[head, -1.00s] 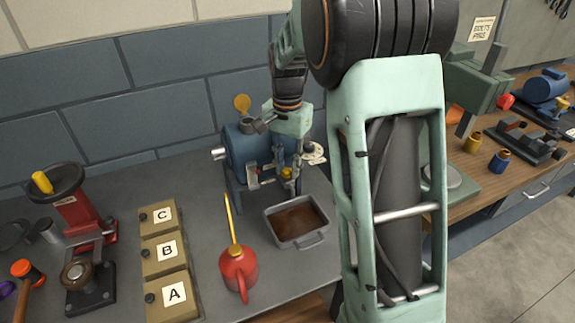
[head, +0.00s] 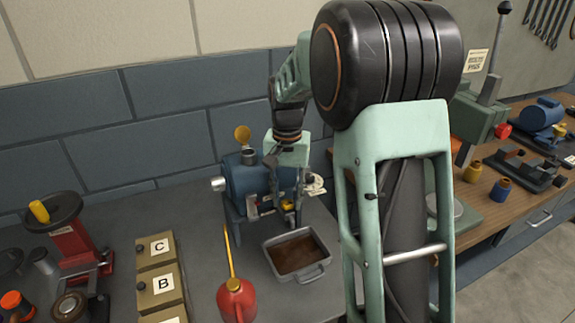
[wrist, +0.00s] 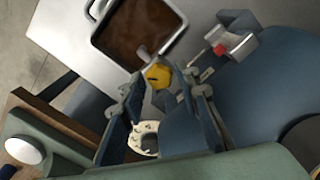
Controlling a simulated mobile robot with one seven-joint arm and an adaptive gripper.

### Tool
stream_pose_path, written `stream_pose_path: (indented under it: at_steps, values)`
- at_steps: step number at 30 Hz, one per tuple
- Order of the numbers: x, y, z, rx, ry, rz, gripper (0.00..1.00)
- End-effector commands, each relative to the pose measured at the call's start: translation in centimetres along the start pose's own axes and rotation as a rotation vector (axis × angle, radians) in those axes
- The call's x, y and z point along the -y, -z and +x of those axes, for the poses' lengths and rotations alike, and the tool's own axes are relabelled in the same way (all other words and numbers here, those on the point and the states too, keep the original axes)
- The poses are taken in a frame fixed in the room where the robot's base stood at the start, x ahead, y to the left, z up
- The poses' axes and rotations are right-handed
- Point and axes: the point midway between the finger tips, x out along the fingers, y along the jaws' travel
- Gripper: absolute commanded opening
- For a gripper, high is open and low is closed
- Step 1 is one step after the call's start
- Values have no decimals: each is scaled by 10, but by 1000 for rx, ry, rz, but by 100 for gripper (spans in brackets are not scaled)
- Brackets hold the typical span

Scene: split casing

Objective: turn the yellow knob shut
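The yellow knob (wrist: 157,75) sits on the front of a blue casing (head: 247,180). In the wrist view it shows between my fingertips, with a grey stem beside it. In the head view the knob (head: 288,206) is small and partly covered by my gripper (head: 289,190), which points down in front of the casing. In the wrist view my gripper (wrist: 163,83) is open, with one finger on each side of the knob. Gaps seem to show on both sides; I cannot tell whether either finger touches it. The blue casing (wrist: 255,75) fills the right of the wrist view.
A grey tray (head: 313,275) with brown liquid stands below the casing. A red oil can (head: 236,298) with a long yellow spout is left of it. A white dial (wrist: 143,138) is near my fingers.

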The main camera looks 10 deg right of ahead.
Motion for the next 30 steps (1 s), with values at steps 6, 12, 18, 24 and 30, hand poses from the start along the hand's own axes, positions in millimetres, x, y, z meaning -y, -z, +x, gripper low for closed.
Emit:
stream_pose_path:
  at_steps: [6,12,18,24,30]
  values:
    - [-1,0,1,0,0,-226,30]
    - [-1,0,1,0,-1,-433,30]
    - [-1,0,1,1,0,-640,30]
    - [-1,1,1,0,-1,-847,30]
    - [-1,1,1,0,-1,-1055,30]
